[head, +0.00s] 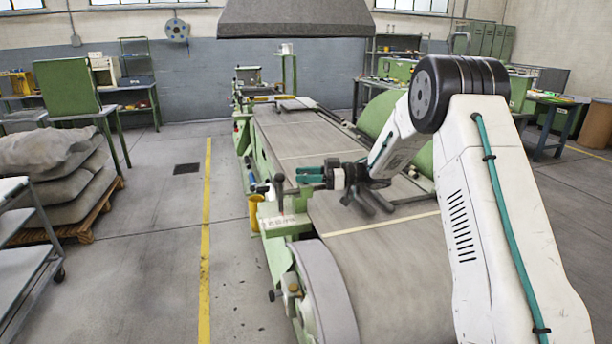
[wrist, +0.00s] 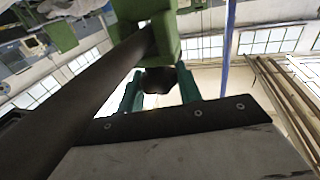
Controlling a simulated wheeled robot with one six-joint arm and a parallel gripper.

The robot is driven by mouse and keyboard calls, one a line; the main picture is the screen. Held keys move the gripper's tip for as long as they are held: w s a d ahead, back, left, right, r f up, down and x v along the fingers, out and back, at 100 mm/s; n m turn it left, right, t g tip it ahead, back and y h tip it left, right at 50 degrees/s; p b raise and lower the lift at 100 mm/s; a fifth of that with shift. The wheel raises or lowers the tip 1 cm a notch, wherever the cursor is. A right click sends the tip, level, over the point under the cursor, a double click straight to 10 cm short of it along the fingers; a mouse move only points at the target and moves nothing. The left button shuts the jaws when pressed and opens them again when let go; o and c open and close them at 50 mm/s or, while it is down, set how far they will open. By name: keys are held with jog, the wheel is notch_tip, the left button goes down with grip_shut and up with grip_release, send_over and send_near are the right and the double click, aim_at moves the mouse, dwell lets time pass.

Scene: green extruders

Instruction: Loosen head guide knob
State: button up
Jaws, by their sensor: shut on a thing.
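My gripper (head: 300,174) reaches left over the near left edge of the long grey conveyor bed, its teal fingers level. In the wrist view my gripper (wrist: 160,78) has its two teal fingers on either side of a dark knob (wrist: 160,82), shut on it. The knob sits below a green bracket (wrist: 163,30). In the head view the held knob cannot be told apart from the fingers. A dark upright post with a rounded top (head: 279,182) stands just left of the fingertips in that view.
The green machine frame (head: 286,222) carries the conveyor bed (head: 335,215), with a large roller (head: 325,295) at its near end. A yellow cup-like part (head: 256,212) hangs on the left side. A thick dark bar (wrist: 90,90) crosses the wrist view close by.

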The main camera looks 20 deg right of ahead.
jog(key=shift+n+g, duration=0.6)
jog(key=shift+g, duration=0.3)
jog(key=shift+r+g, duration=0.1)
jog(key=shift+g, duration=0.2)
jog(key=shift+n, duration=0.3)
jog(key=o, duration=1)
jog(key=shift+a, duration=0.1)
jog(key=shift+r, duration=0.25)
notch_tip(320, 180, up, 3)
jog(key=shift+f, duration=0.1)
jog(key=s, duration=0.5)
jog(key=s+r, duration=0.1)
jog(key=s, duration=1)
jog(key=shift+r, duration=0.3)
